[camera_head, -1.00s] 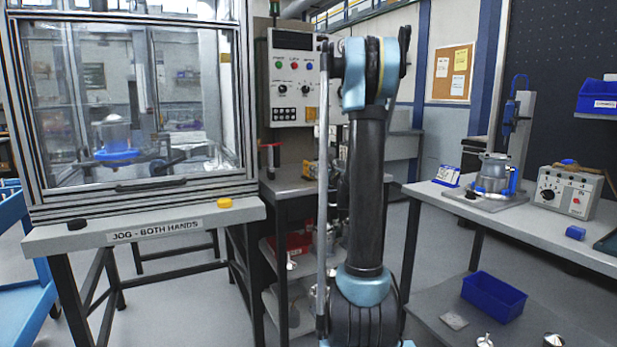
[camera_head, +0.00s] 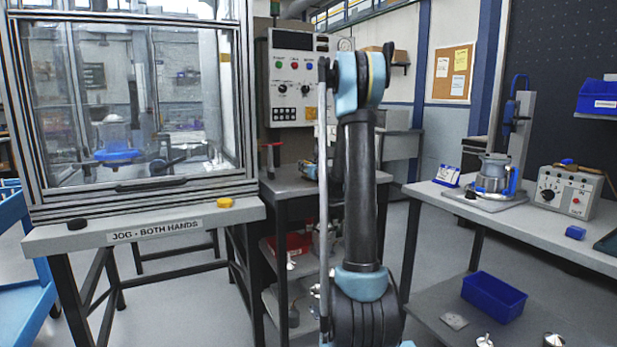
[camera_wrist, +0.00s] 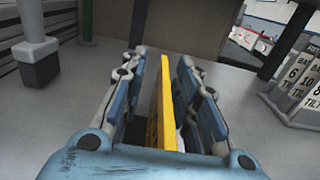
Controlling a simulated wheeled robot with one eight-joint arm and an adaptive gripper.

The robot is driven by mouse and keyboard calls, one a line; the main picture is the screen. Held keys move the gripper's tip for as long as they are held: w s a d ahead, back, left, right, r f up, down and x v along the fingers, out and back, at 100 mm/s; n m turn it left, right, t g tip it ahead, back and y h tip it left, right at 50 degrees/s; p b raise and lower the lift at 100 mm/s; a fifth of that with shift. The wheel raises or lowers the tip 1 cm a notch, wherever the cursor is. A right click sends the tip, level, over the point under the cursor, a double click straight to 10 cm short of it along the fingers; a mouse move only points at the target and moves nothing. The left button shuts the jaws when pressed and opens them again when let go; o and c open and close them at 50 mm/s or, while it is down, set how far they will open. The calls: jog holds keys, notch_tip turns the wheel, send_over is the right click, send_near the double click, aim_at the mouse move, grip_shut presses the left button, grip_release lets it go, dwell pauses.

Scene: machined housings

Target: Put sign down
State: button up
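The yellow sign (camera_wrist: 166,105) shows in the wrist view as thin upright panels, seen nearly edge-on, with dark marks low on its left face. My gripper (camera_wrist: 168,85) has its blue fingers on both sides of the sign and seems to be shut on it. A narrow gap seems to show at the left finger, so the contact there is unclear. The sign's lower part is hidden by my gripper. In the head view my arm hides the gripper and sign.
In the wrist view a grey surface lies beyond the fingers, with a post (camera_wrist: 38,60) at left and a lettered white box (camera_wrist: 298,85) at right. In the head view a glass-sided machine (camera_head: 130,110) stands left, and a bench (camera_head: 440,192) right.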

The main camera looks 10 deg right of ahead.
grip_shut()
